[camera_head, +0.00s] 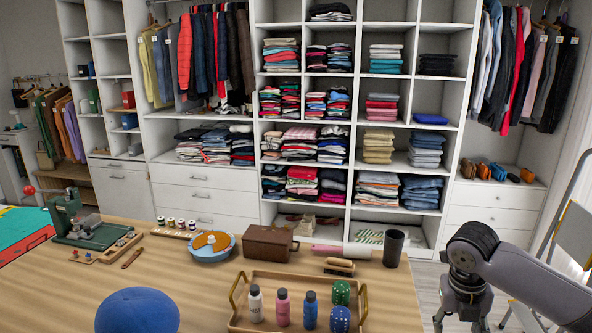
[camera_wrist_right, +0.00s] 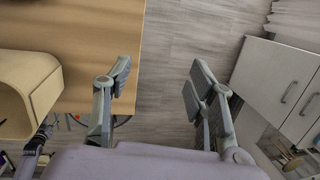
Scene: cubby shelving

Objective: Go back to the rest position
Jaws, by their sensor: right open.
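My right arm comes in from the right in the head view, bent, with its gripper (camera_head: 472,316) pointing down at the lower right, just beyond the table's right edge. In the right wrist view the gripper (camera_wrist_right: 158,82) has its two fingers spread wide, with only grey floor between them. It holds nothing. The wooden table (camera_wrist_right: 85,40) lies beside the left finger in that view. My left arm and gripper do not show in the head view.
The table (camera_head: 385,290) bears a wooden tray (camera_head: 268,276) with bottles and dice, a dark cup (camera_head: 394,248), a brown box (camera_head: 268,243) and a blue ball (camera_head: 138,311). A ladder (camera_head: 562,235) stands at right. A white cabinet (camera_wrist_right: 275,80) stands beyond the right finger.

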